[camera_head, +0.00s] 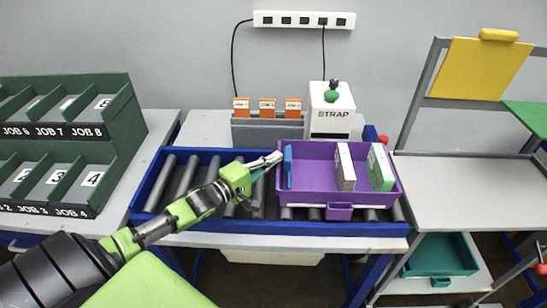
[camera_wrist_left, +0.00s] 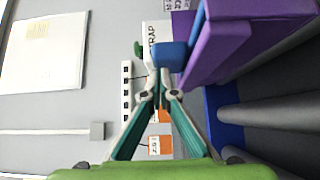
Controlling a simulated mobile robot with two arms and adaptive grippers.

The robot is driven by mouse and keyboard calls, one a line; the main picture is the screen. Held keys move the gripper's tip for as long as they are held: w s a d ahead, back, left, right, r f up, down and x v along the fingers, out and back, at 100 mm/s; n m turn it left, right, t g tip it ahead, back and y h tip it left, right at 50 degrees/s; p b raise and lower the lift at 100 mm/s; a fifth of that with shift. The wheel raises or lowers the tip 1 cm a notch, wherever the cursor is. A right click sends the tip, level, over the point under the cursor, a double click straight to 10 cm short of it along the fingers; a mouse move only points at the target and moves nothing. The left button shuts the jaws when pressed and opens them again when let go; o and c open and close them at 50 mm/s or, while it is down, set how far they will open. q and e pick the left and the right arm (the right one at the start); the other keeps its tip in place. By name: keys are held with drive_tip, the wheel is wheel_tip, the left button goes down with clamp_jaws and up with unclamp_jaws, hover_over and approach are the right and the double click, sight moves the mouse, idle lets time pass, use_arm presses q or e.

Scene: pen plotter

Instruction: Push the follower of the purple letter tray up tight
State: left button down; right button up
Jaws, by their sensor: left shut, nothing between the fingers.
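The purple letter tray (camera_head: 338,201) sits on the roller conveyor. Its blue follower (camera_head: 288,168) stands upright near the tray's left end and also shows in the left wrist view (camera_wrist_left: 170,56), beside the purple wall (camera_wrist_left: 225,42). In the tray, a white-and-brown bundle (camera_head: 345,167) and a green-and-white bundle (camera_head: 380,168) stand to the right, with a wide gap between them and the follower. My left gripper (camera_head: 277,157) is shut and empty, its tips at the tray's left end just left of the follower. I cannot tell whether they touch it. My right gripper is out of view.
The blue-framed conveyor (camera_head: 150,190) has bare rollers left of the tray. A white STRAP machine (camera_head: 330,112) and a grey rack with orange cards (camera_head: 267,130) stand behind. Green JOB shelves (camera_head: 70,145) are at the left, a grey bench (camera_head: 450,195) at the right.

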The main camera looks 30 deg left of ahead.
sight(289, 157)
use_arm(q)
drive_tip(key=shift+w+d, duration=0.6)
drive_tip(key=shift+d, duration=0.4)
drive_tip(key=shift+w+d, duration=0.6)
drive_tip(key=shift+d, duration=0.35)
